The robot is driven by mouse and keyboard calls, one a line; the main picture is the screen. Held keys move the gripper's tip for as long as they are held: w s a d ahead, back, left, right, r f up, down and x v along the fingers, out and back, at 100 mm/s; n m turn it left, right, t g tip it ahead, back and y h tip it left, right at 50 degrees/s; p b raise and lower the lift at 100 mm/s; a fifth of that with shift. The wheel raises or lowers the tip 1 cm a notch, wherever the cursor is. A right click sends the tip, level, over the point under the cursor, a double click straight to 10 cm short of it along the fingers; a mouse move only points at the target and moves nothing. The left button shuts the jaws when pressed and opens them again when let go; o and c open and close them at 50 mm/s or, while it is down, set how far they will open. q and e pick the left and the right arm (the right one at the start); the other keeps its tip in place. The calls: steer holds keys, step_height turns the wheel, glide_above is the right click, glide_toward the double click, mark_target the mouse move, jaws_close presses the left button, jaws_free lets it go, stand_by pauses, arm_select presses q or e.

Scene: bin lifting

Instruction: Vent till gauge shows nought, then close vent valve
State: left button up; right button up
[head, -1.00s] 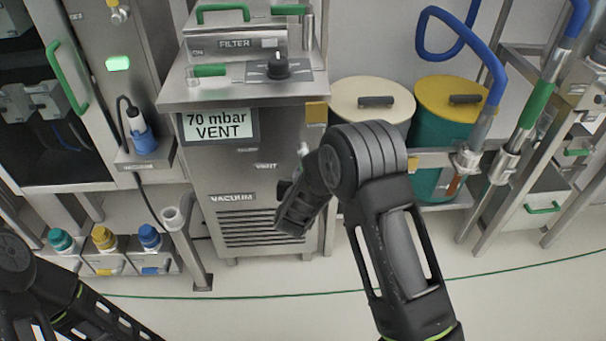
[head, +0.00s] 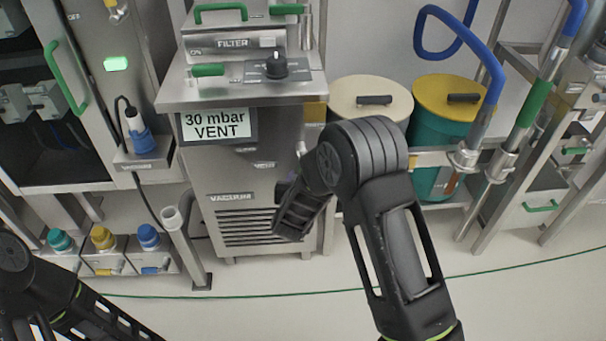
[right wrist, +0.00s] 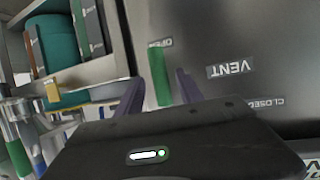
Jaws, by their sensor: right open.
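The gauge display (head: 217,126) on the steel vacuum cabinet (head: 240,170) reads "30 mbar VENT" in the head view. The green vent valve handle (right wrist: 159,78) shows in the right wrist view, with its far end by the OPEN label (right wrist: 166,43). The CLOSED label (right wrist: 265,102) lies to the right, beyond the VENT label (right wrist: 231,69). My right gripper (right wrist: 157,84) is open, with one finger on each side of the handle; I cannot tell whether either touches it. In the head view my right arm hides the handle. My left gripper is out of view.
A black knob (head: 276,66) sits on the cabinet's top panel below the filter box (head: 232,45). Cream-lidded (head: 368,100) and yellow-lidded (head: 450,98) drums stand to the right. A steel post (head: 186,245) stands at the cabinet's front left.

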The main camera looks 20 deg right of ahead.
steer(key=v, duration=0.5)
steer(key=shift+s+a+r+p, duration=0.15)
steer(key=shift+s+p, duration=0.15)
steer(key=shift+s, duration=0.05)
